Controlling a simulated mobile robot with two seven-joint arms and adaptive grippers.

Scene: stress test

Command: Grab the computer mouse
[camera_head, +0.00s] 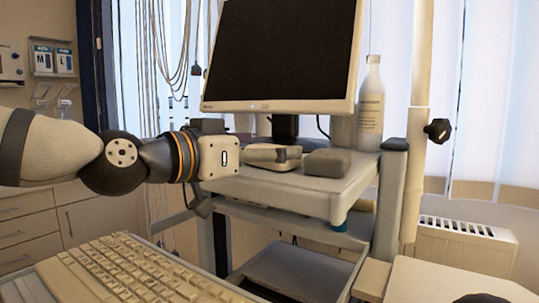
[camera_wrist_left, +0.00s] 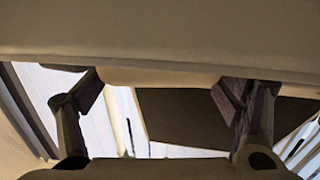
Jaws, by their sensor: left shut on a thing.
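The computer mouse (camera_head: 327,162) is a rounded grey-beige block at the front right of the trolley's top shelf, below the monitor. My left gripper (camera_head: 297,156) reaches in from the left, with its pale fingers at the mouse's left end. It is shut on the mouse. In the left wrist view, the dark finger pads (camera_wrist_left: 162,98) stand apart with a pale edge of the mouse (camera_wrist_left: 155,75) between them. The mouse's far side is hidden, and I cannot tell whether it is clear of the shelf. My right gripper is not in view.
The monitor (camera_head: 283,52) stands behind the mouse, and a white bottle (camera_head: 371,105) stands at the shelf's back right. The trolley's top shelf (camera_head: 300,188) has a bare front strip. A keyboard (camera_head: 125,270) lies at the lower left. A pale post (camera_head: 418,135) rises on the right.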

